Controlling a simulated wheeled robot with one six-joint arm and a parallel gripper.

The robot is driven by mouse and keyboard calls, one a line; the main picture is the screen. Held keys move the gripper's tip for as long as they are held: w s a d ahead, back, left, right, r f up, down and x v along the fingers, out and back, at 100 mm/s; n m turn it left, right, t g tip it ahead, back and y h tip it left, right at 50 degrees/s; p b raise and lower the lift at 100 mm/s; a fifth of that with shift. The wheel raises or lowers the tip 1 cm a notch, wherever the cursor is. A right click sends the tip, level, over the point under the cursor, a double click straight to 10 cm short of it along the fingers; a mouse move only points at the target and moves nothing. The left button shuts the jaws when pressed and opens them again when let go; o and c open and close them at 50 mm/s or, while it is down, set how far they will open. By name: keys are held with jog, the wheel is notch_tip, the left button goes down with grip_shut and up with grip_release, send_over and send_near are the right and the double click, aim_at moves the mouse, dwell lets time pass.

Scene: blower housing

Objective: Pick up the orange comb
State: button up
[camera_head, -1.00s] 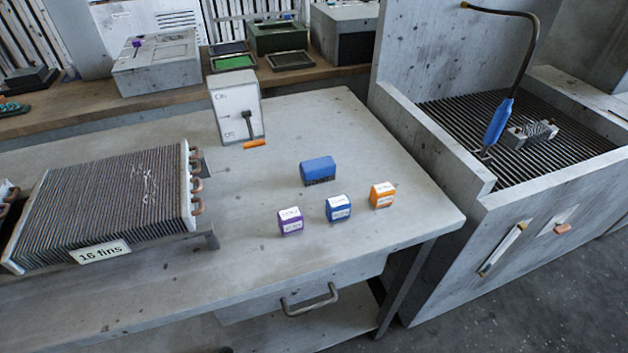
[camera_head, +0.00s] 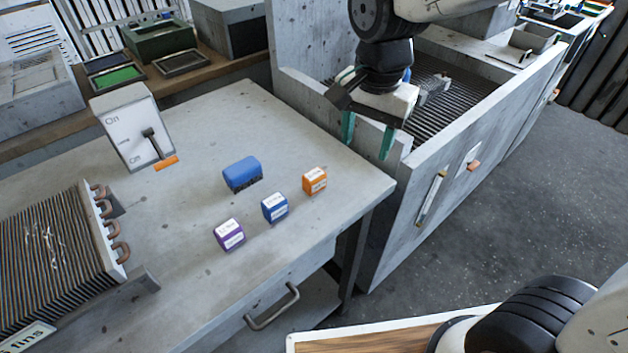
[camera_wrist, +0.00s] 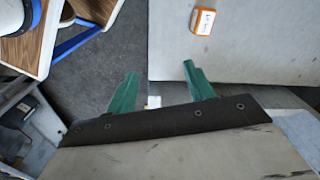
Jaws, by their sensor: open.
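The orange comb (camera_head: 315,181) is a small orange block with a white label. It stands on the grey workbench near its right corner, at the right end of a short row of blocks. It also shows in the wrist view (camera_wrist: 204,20) at the top, beyond the fingertips. My gripper (camera_head: 367,142) has green fingers, spread apart and empty. It hangs above and to the right of the comb, by the bench's right edge and the grated basin. Its fingers also show in the wrist view (camera_wrist: 160,78).
A blue comb (camera_head: 275,207), a purple comb (camera_head: 229,234) and a larger blue block (camera_head: 242,173) stand close to the orange comb. A switch box (camera_head: 132,128) with a lever and a finned radiator (camera_head: 58,262) are farther left. The grated basin's wall (camera_head: 470,165) rises on the right.

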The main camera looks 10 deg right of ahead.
aim_at(314, 174)
jog(key=w+a+f+m, duration=0.1)
jog(key=a+f, duration=0.1)
jog(key=w+a+f+m, duration=0.1)
jog(key=a+f, duration=0.1)
jog(key=a, duration=0.1)
jog(key=w+a+f+m, duration=0.1)
jog(key=a+f, duration=0.1)
jog(key=a, duration=0.1)
jog(key=shift+w+a, duration=0.2)
jog(key=shift+w, duration=0.15)
jog(key=shift+m, duration=0.3)
jog(key=f, duration=0.8)
jog(key=shift+w+d, duration=0.1)
jog(key=shift+w, duration=0.15)
jog(key=c, duration=1.1)
